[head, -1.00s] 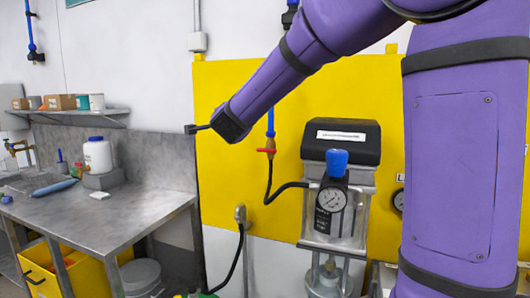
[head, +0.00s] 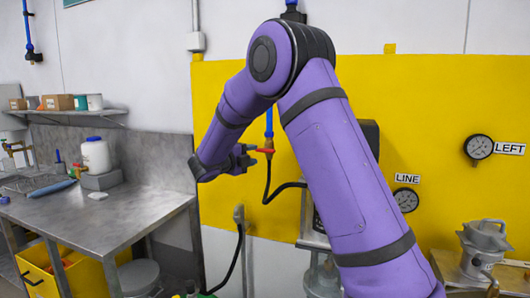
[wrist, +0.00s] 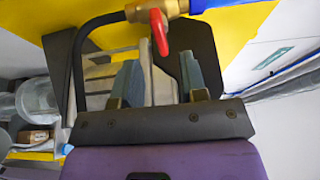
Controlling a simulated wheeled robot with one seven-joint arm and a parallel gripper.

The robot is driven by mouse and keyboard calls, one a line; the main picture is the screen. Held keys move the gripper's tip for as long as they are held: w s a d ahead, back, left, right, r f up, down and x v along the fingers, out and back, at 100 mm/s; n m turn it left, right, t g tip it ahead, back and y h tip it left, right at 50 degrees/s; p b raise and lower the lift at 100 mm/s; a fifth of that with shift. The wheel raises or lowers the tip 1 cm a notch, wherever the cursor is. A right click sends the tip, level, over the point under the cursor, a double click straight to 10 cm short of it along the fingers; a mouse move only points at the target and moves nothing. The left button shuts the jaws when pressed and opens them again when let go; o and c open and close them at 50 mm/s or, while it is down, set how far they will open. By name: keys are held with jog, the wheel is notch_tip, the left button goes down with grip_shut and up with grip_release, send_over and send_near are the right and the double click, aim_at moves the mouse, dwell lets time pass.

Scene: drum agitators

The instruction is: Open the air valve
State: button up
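The air valve is a small brass fitting with a red lever handle (head: 265,151) at the bottom of a blue pipe (head: 269,122) on the yellow panel. A black hose (head: 268,184) runs from beneath it. In the wrist view the red handle (wrist: 159,30) hangs from the brass body (wrist: 138,12), its end pointing down toward the gap between my fingertips. My gripper (wrist: 161,64) is open, with two grey-blue fingers apart and nothing clearly held. In the head view my gripper (head: 246,157) is just left of the handle; whether they touch I cannot tell.
My purple arm hides most of the black-topped unit (head: 369,138) in front of the panel. Gauges marked LINE (head: 406,200) and LEFT (head: 479,147) are to its right. A metal bench (head: 120,215) with a white bottle (head: 96,155) stands at the left.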

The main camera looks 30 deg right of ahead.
aim_at(263, 151)
jog(key=x, duration=0.7)
grip_shut()
